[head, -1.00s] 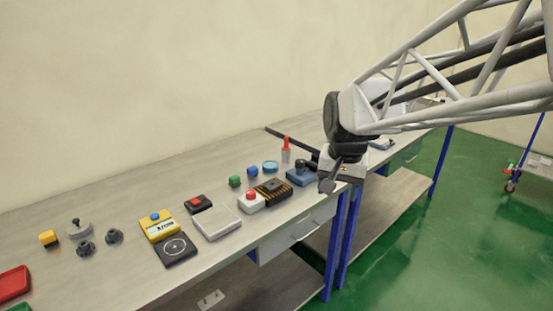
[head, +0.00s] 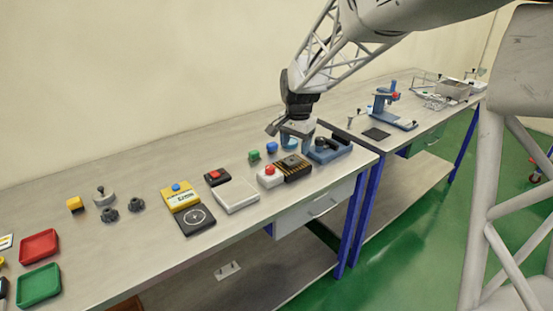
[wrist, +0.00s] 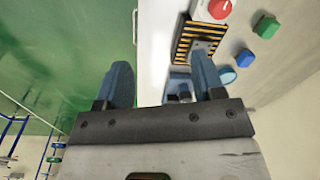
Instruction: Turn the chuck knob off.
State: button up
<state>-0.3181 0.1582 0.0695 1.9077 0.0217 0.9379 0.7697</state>
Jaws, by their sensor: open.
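A blue device with a round black knob (head: 322,144) sits at the right end of the near bench. I take this knob to be the chuck knob, though no label is readable. My gripper (head: 295,146) points down just left of it, its blue fingers apart and nothing held. In the wrist view the gripper (wrist: 162,70) is open, with part of a blue device (wrist: 178,84) visible between and beyond the fingers. I cannot tell there whether a finger touches it. The knob's setting is too small to read.
A black-and-yellow striped box (head: 291,167) and a red button on a white base (head: 269,176) stand close left of the gripper. Green (head: 254,156) and blue (head: 271,147) blocks lie behind. A second bench with a blue press (head: 388,100) stands to the right.

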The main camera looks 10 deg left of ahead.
jog(key=m, duration=0.1)
send_over(270, 167)
notch_tip(270, 167, down, 6)
jog(key=shift+d, duration=0.1)
jog(key=shift+f, duration=0.1)
jog(key=shift+f, duration=3.85)
jog(key=c, duration=0.9)
